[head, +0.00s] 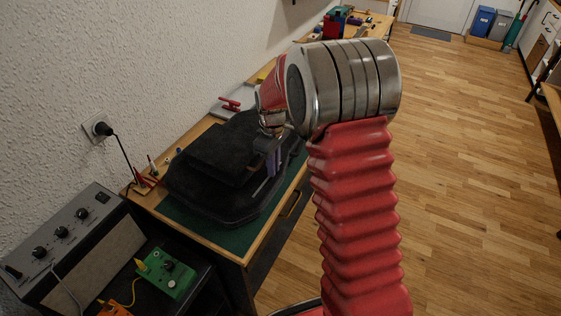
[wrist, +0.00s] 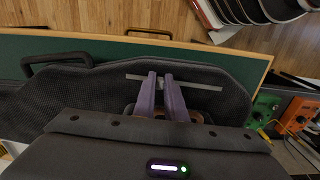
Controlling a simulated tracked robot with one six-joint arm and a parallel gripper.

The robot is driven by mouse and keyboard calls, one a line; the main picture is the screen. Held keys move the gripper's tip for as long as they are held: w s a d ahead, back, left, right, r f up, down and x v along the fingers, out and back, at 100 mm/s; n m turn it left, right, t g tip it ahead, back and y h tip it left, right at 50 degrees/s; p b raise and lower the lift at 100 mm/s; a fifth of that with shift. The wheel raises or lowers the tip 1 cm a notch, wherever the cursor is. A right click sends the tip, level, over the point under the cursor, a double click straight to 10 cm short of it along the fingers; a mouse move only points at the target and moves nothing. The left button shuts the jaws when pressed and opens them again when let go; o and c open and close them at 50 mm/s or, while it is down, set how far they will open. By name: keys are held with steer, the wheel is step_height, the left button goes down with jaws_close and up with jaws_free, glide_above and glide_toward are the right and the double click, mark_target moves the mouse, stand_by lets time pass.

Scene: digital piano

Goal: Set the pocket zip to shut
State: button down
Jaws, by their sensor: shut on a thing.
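A black fabric case (head: 205,185) lies on the green mat of the workbench; it also fills much of the wrist view (wrist: 75,95). A thin grey zip track (wrist: 200,84) runs across its pocket in the wrist view. My gripper (wrist: 160,76), with two purple fingers, is down at this track, left of its middle. The fingers are close together and shut on the small zip pull, which they mostly hide. In the head view my gripper (head: 271,160) is at the right part of the case, partly behind my wrist. I cannot tell how far the zip is open.
A black carry handle (wrist: 55,58) rises from the case. A green pedal box (head: 167,272) and a grey amplifier (head: 65,240) stand at the front left. Red clamps (head: 230,103) lie behind the case. The wooden floor (head: 465,150) on the right is clear.

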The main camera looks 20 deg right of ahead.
mark_target(255, 196)
steer(key=s+a, duration=0.3)
steer(key=a, duration=0.1)
steer(key=s+a, duration=0.4)
steer(key=shift+s, duration=0.15)
steer(key=c, duration=1.8)
jaws_free()
steer(key=shift+r, duration=0.15)
step_height(255, 196, up, 14)
steer(key=shift+f, duration=0.25)
